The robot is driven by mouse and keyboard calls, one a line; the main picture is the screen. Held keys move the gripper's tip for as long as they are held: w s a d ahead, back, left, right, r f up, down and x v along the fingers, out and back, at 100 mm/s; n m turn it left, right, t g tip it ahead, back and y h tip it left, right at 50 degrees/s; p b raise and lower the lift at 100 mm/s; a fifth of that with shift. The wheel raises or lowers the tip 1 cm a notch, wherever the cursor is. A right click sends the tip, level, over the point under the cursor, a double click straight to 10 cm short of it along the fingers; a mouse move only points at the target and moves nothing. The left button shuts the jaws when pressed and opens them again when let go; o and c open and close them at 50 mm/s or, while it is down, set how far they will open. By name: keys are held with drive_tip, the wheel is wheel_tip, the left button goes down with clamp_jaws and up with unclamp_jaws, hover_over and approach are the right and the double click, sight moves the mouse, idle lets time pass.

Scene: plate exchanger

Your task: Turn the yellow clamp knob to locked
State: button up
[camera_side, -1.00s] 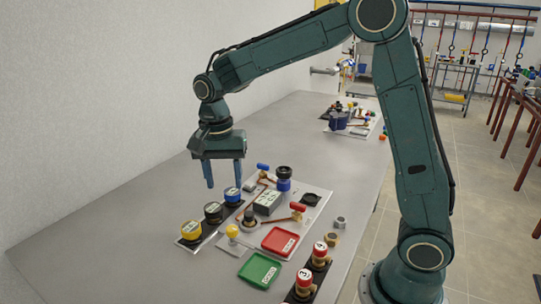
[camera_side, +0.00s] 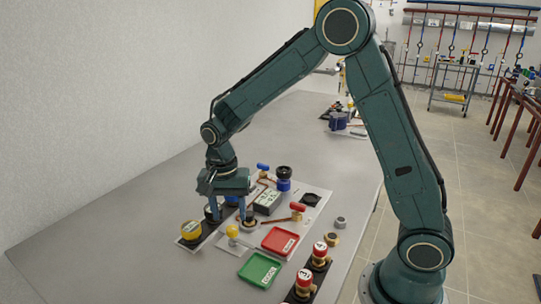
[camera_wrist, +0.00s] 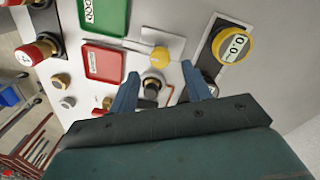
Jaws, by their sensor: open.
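The yellow clamp knob (camera_side: 232,231), a small rounded knob, stands on a light plate in front of my gripper. In the wrist view the yellow knob (camera_wrist: 159,53) lies just beyond the fingertips, roughly centred between them. No lock marking is readable on it. My gripper (camera_side: 227,214) points down, low over the board, with its fingers apart. In the wrist view my gripper (camera_wrist: 160,74) is open, with a black-topped brass fitting (camera_wrist: 153,86) showing between its fingers. I cannot tell whether the fingers touch anything.
A larger yellow-capped dial (camera_side: 191,230) stands left of the knob, on a dark strip. A red tray (camera_side: 280,241) and a green tray (camera_side: 260,270) lie to the right and front. Red-capped valves (camera_side: 320,252) stand at the front right.

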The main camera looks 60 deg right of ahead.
sight(231, 228)
drive_tip(key=shift+s+f, duration=0.1)
drive_tip(key=shift+f, duration=2.2)
drive_tip(key=c, duration=1)
